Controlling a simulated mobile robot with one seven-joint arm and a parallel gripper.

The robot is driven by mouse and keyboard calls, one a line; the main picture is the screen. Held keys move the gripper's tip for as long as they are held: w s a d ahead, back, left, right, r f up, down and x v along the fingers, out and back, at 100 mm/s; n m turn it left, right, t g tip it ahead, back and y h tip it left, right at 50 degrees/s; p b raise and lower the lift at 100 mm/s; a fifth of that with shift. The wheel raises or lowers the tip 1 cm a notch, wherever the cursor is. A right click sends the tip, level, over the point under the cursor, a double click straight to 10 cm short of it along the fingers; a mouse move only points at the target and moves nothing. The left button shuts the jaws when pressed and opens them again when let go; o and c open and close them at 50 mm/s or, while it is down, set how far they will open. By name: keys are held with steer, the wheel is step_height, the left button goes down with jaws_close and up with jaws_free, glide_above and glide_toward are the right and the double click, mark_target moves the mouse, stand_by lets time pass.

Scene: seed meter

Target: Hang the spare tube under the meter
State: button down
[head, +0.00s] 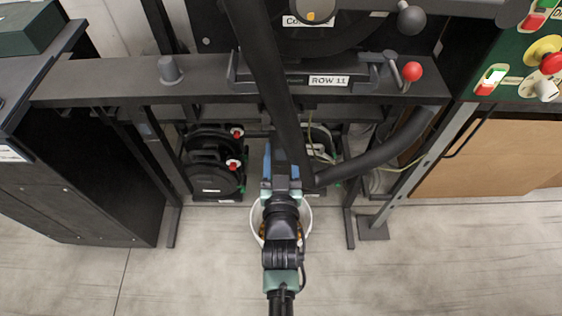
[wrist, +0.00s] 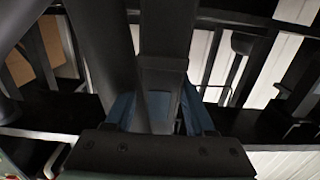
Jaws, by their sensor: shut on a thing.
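My gripper (head: 281,160) is at the lower end of a long dark tube, below the meter's front rail. Its blue fingers (wrist: 160,112) are shut on a dark, squarish part between them, which I take to be the spare tube (wrist: 163,65). In the head view a straight dark tube (head: 268,85) slants down from the top edge to my gripper. A curved dark tube (head: 385,150) runs from beside the gripper up to the right. I cannot tell where the held piece ends. The meter (head: 330,38) is a dark housing above the ROW 11 label (head: 328,81), partly covered by the straight tube.
A grey crossbar (head: 150,92) spans the frame. A red-knobbed lever (head: 412,71) stands at its right. Black reels (head: 212,175) sit behind my gripper at left. A white-rimmed bucket (head: 308,218) is under my wrist. A dark cabinet (head: 75,195) stands left; floor in front is clear.

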steer(key=w+b, duration=0.5)
steer(key=w, duration=0.3)
steer(key=shift+w, duration=0.15)
stand_by(0.5)
steer(key=shift+w, duration=0.1)
stand_by(0.4)
steer(key=shift+f+b, duration=0.5)
stand_by(0.5)
steer(key=shift+c, duration=0.8)
jaws_free()
steer(key=shift+f, duration=0.1)
steer(key=s+p, duration=0.1)
steer(key=s, duration=0.3)
steer(key=s+p, duration=0.1)
steer(key=s, duration=0.3)
steer(key=s+r+p, duration=0.1)
steer(key=s, duration=0.3)
steer(key=shift+s, duration=0.5)
steer(key=shift+f, duration=0.1)
